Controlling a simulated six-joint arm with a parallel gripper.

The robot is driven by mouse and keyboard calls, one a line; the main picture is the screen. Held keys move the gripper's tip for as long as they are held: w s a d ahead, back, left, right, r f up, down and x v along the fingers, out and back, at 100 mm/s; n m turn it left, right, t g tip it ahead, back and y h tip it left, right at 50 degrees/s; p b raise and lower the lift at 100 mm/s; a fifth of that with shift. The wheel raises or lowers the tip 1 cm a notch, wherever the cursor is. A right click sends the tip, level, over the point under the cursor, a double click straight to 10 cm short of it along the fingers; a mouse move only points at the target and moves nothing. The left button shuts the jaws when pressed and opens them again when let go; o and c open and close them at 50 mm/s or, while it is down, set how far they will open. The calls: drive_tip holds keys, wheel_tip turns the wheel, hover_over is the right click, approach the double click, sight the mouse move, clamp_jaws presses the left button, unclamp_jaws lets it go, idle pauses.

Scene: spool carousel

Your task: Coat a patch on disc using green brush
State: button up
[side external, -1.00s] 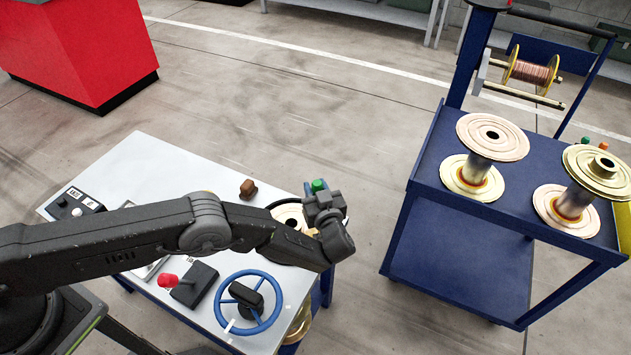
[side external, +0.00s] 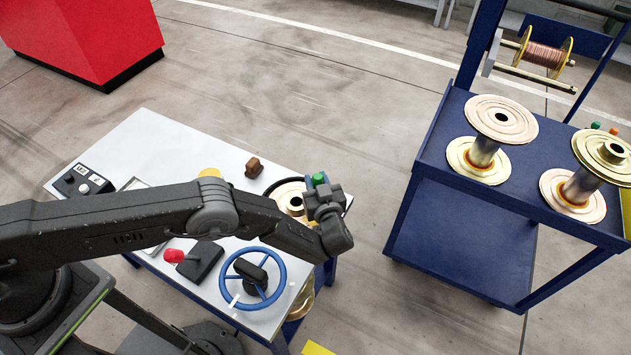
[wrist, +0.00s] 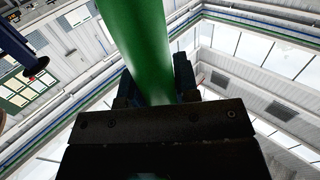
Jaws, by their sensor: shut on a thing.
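The green brush shows as a small green end (side external: 319,179) at my gripper in the side view. In the wrist view the green handle (wrist: 140,45) runs up between the jaws. My gripper (side external: 323,197) is shut on it at the table's right end. The disc (side external: 292,201), a pale gold flange with a dark rim and centre hole, lies just left of my gripper and is partly covered by my arm. The brush's bristles are hidden, so I cannot tell whether they touch the disc. No coated patch is visible.
The white table (side external: 200,150) holds a brown block (side external: 254,167), a blue handwheel (side external: 252,278), a red-knobbed lever (side external: 174,256) and a control box (side external: 78,184). A blue cart (side external: 440,185) with metal spools stands to the right. Open floor separates cart and table.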

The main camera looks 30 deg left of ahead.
drive_tip(key=shift+w+f, duration=0.1)
drive_tip(key=shift+w, duration=1.3)
wheel_tip(320, 180, up, 8)
drive_tip(key=shift+s, duration=0.1)
